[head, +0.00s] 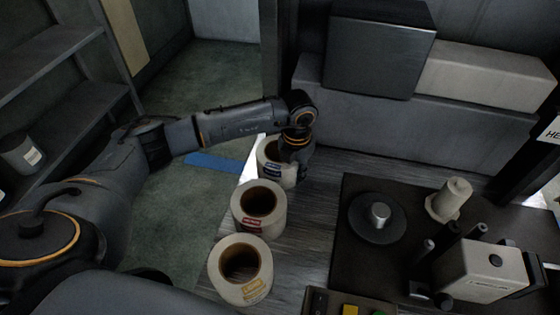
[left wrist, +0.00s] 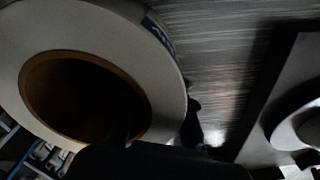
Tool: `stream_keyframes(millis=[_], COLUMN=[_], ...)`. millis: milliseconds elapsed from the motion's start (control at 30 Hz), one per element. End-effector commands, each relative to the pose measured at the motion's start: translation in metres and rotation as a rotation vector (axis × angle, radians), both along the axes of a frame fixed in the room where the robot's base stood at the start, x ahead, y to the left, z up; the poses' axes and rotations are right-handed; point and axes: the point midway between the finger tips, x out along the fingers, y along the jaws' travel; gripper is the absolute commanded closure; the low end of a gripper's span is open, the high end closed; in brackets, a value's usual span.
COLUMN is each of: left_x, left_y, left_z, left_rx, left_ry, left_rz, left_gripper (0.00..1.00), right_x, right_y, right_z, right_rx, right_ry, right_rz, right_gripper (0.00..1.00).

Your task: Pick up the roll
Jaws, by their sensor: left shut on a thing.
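Three white label rolls with brown cores stand in a line on the grey table. The far roll (head: 268,172) has a dark blue label and is partly hidden by my left gripper (head: 297,172). The gripper is shut on this roll's wall at its right side. In the left wrist view the same roll (left wrist: 165,75) fills the upper left, with its open core facing the camera and a finger at its lower edge. The middle roll (head: 241,221) has a red label. The near roll (head: 226,281) has a yellow label. My right gripper is not in view.
A dark machine base (head: 350,262) with a round spindle disc (head: 365,232), a white knob (head: 455,193) and a white printer block (head: 482,272) stands to the right. A grey wall ledge (head: 390,125) runs behind. Bare table lies between rolls and machine.

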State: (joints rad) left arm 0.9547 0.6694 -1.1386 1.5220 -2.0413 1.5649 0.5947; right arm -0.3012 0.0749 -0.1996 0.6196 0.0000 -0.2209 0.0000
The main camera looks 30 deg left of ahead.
Motion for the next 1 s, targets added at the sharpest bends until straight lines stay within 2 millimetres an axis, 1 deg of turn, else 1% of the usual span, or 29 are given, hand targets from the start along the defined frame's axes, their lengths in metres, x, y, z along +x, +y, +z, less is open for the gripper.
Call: stream_keyframes(millis=[333, 467, 567, 800, 900, 1000], left_x=[0.001, 0.002, 0.002, 0.002, 0.001, 0.001], left_y=[0.0, 0.0, 0.0, 0.0, 0.0, 0.0], left_z=[0.002, 0.01, 0.024, 0.07, 0.085, 0.096], left_rx=[0.0, -0.002, -0.001, 0.0, -0.001, -0.001], left_ry=[-0.003, -0.005, -0.007, -0.007, -0.005, -0.005], left_rz=[0.0, 0.0, 0.0, 0.001, -0.001, 0.0], left_gripper=[1.0, 1.0, 1.0, 1.0, 1.0, 1.0], right_x=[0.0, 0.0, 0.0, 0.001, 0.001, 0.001], right_y=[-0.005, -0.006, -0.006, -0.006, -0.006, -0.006], right_z=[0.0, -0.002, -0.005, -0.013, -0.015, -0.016], right_rx=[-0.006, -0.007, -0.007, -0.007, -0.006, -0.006], right_ry=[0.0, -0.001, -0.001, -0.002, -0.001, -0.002], right_rz=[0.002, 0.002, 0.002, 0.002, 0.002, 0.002], right_gripper=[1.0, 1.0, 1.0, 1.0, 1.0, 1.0])
